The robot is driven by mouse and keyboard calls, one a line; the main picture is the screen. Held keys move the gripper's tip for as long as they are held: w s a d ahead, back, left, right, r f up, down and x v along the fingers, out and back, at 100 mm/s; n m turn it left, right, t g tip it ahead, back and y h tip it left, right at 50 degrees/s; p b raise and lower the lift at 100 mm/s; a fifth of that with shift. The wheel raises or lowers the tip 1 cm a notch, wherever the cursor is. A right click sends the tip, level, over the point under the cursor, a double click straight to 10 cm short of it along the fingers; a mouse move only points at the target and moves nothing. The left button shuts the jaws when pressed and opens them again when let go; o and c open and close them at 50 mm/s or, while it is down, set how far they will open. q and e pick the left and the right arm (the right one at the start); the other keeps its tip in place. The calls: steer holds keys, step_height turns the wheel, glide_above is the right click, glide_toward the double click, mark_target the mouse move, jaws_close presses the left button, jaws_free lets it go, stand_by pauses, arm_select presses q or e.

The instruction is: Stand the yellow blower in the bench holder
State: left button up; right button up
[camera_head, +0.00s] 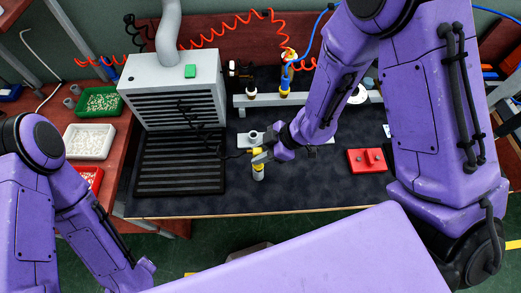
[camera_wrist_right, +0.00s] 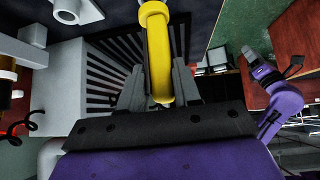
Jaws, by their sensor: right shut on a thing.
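My right gripper (camera_head: 264,156) is shut on the yellow blower (camera_head: 258,167), above the dark bench mat. The blower has a yellow body with a pale lower end and looks roughly upright in the head view. In the right wrist view the yellow blower (camera_wrist_right: 158,50) runs between the fingers (camera_wrist_right: 157,88). A pale round holder (camera_head: 255,137) on a light plate stands just behind the blower; they look apart. A pale cylinder, likely this holder, also shows in the right wrist view (camera_wrist_right: 66,10). My left gripper shows small in the right wrist view (camera_wrist_right: 270,66), empty, its fingers apart.
A grey slatted extractor box (camera_head: 172,90) stands left of the holder. A grey rail (camera_head: 330,99) at the back carries a blue and yellow tool (camera_head: 285,85) with an orange coiled hose. A red block (camera_head: 367,161) lies to the right. Parts bins (camera_head: 88,141) stand left.

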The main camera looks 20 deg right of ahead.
steer(key=shift+f+b, duration=0.65)
steer(key=shift+f, duration=0.35)
steer(key=o, duration=1.1)
steer(key=shift+r, duration=0.1)
steer(key=p+v, duration=0.1)
steer(key=v, duration=0.9)
steer(key=shift+d+r, duration=0.1)
steer(key=shift+d, duration=0.1)
